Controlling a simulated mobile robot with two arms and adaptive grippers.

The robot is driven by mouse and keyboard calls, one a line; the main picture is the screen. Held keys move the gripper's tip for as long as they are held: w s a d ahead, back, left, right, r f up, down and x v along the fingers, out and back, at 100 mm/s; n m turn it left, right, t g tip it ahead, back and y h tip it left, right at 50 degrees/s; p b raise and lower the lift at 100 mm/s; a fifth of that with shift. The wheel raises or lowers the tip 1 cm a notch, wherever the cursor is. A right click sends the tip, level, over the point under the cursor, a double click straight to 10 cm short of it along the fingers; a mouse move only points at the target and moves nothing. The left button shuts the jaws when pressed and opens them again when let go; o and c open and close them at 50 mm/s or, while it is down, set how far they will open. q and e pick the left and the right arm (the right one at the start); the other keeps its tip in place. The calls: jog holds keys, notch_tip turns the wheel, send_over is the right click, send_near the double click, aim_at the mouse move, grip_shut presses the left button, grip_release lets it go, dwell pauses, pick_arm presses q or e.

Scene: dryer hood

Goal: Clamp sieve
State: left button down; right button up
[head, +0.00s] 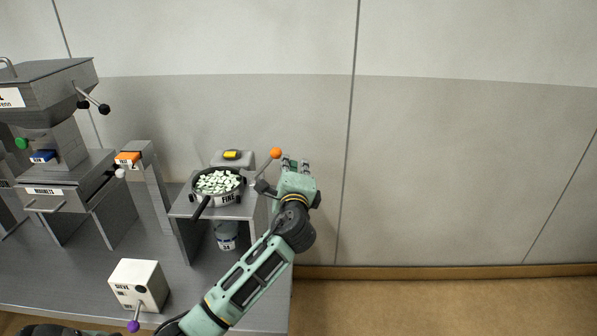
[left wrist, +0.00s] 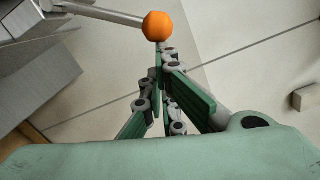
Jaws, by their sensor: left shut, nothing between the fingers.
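The sieve (head: 219,184) is a dark round pan with a black handle, full of pale green pieces. A lever with an orange ball knob (head: 275,153) rises at the stand's right side, tilted up and right. The knob also shows in the left wrist view (left wrist: 158,26). My left gripper (head: 296,164) is just right of the knob, shut and empty. In the left wrist view its fingers (left wrist: 163,62) come together just below the knob; whether they touch it I cannot tell. My right gripper is not in view.
A white container (head: 227,236) stands under the sieve stand. A grey machine (head: 62,150) with levers and a drawer is at the left. A white box with a purple knob (head: 140,286) sits near the bench's front. Open floor and bare wall lie to the right.

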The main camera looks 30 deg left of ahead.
pick_arm(q)
jog(key=s+a+r+n+p, duration=0.2)
jog(key=a+r+n+p, duration=0.1)
jog(key=a+r+n, duration=0.1)
jog(key=shift+s+a+r+n, duration=0.15)
jog(key=shift+s+r+n, duration=0.3)
jog(key=shift+n, duration=0.65)
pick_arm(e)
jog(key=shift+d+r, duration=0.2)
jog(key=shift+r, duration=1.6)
pick_arm(q)
jog(key=shift+w+r, duration=0.1)
